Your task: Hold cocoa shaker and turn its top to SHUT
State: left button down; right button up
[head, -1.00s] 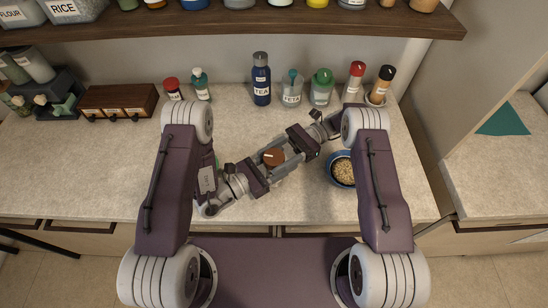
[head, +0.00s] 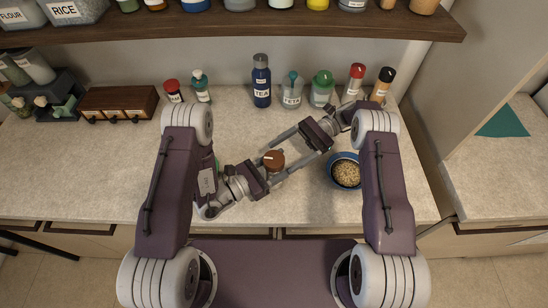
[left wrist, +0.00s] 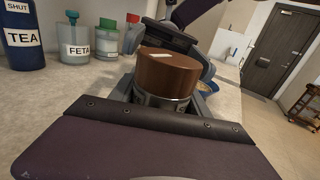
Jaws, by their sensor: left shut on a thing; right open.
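The cocoa shaker (head: 274,160) shows as a round brown top over the worktop's middle. In the left wrist view the shaker (left wrist: 167,76) stands upright, with a metallic band below the brown top and a short pale mark on top. Its lower body is hidden by my gripper. My left gripper (head: 272,172) is shut on the shaker below its top. My right gripper (head: 287,154) is open, with its spread fingertips close to the brown top from the upper right. Whether they touch it I cannot tell.
A blue bowl of grainy food (head: 345,171) sits by my right forearm. Along the back stand a TEA bottle (head: 261,82), a FETA jar (head: 292,90), a green-capped jar (head: 322,88) and other bottles. A wooden drawer box (head: 118,101) is at left.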

aim_at(274, 159)
jog(key=r+t+h, duration=0.2)
jog(key=r+h, duration=0.1)
jog(key=h, duration=0.1)
jog(key=r+t+h, duration=0.2)
jog(key=r+h, duration=0.1)
jog(key=h, duration=0.1)
jog(key=s+a+r+t+h, duration=0.1)
jog(key=r+t+h, duration=0.1)
jog(key=r+h, duration=0.1)
jog(key=shift+a+r+t+h, duration=0.1)
jog(key=shift+r+t+h, duration=0.2)
jog(key=shift+h, duration=0.5)
notch_tip(274, 159, up, 4)
jog(key=s+a+t+h, duration=0.1)
jog(key=a+t, duration=0.1)
jog(key=t, duration=0.1)
jog(key=shift+m, duration=0.4)
jog(key=f, duration=1.2)
jog(key=shift+a+f, duration=0.1)
jog(key=shift+a, duration=0.15)
jog(key=c, duration=1.4)
